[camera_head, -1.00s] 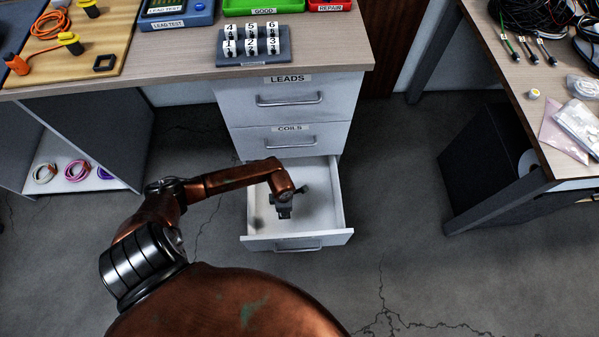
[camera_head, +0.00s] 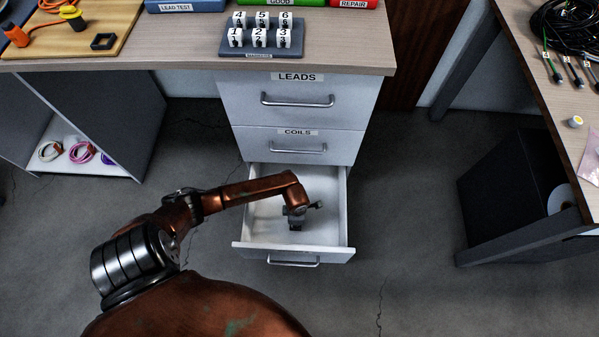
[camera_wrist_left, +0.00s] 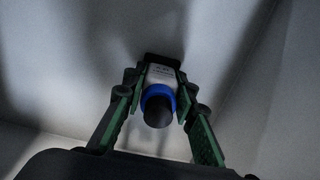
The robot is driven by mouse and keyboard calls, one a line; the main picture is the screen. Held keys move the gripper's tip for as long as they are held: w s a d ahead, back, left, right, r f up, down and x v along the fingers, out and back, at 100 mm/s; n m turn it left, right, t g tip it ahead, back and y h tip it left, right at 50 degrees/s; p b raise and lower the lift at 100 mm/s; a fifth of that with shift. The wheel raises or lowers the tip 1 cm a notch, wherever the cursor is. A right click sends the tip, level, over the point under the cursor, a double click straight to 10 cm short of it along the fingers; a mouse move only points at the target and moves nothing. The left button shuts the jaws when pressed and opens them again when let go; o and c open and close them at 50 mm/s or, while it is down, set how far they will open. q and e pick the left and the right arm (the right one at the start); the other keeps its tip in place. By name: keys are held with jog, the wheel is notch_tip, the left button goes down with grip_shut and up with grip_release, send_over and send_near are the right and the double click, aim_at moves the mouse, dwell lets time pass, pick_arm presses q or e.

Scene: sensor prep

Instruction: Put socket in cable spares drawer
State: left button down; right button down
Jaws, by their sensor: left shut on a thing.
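The open bottom drawer (camera_head: 268,222) is white and pulled out under the LEADS and COILS drawers. My left gripper (camera_head: 296,224) points down inside it. In the left wrist view my left gripper (camera_wrist_left: 160,95) is shut on the socket (camera_wrist_left: 158,106), a pale body with a blue ring and a dark round end. Pale drawer walls surround it. I cannot tell whether the socket touches the drawer floor. The socket is too small to make out in the head view. My right gripper is not in view.
The LEADS drawer (camera_head: 290,100) and COILS drawer (camera_head: 298,145) above are shut. A rack of numbered blocks (camera_head: 262,40) stands on the bench. A shelf with coiled leads (camera_head: 80,152) is at left. A dark cabinet (camera_head: 505,185) stands at right, with clear floor between.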

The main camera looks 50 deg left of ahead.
pick_arm(q)
jog(key=shift+f, duration=0.15)
jog(key=c, duration=1.6)
grip_release()
notch_tip(320, 180, up, 5)
jog(key=shift+w+f+p, duration=0.1)
jog(key=shift+w+p, duration=0.05)
jog(key=shift+p, duration=1.1)
notch_tip(320, 180, up, 7)
jog(key=p, duration=0.3)
jog(key=shift+r+p, duration=0.3)
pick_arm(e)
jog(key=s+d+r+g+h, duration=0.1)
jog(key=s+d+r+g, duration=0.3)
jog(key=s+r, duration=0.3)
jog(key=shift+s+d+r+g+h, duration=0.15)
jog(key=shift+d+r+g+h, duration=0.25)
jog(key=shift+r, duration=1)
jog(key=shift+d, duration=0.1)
